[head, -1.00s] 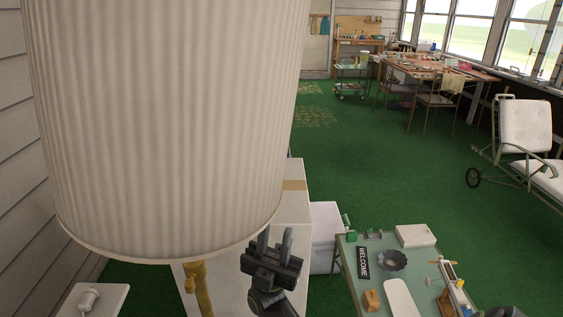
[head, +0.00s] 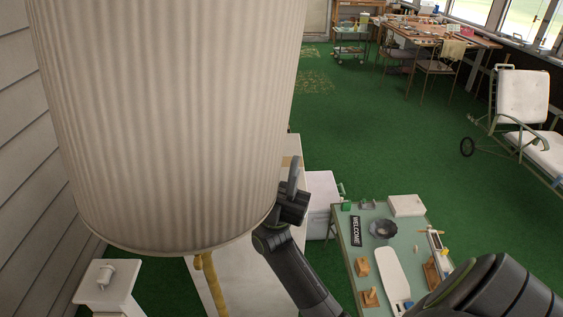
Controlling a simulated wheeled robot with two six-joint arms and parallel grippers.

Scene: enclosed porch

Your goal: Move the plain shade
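A large cream pleated shade (head: 170,120) fills the left half of the head view, very close, with its top out of frame. A yellow stem (head: 208,280) shows below its hem. My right gripper (head: 292,180) is beside the shade's lower right edge, fingers pointing up. One finger shows clearly and the other is mostly hidden, so I cannot tell whether it is open or whether it touches the shade. My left gripper is not in view.
A white cabinet (head: 240,282) stands behind the stem, and a small white stand (head: 108,290) is at lower left. A green table (head: 345,240) with a WELCOME sign and several objects is at lower right. A lounge chair (head: 524,100) stands far right. Green floor (head: 400,140) is clear beyond.

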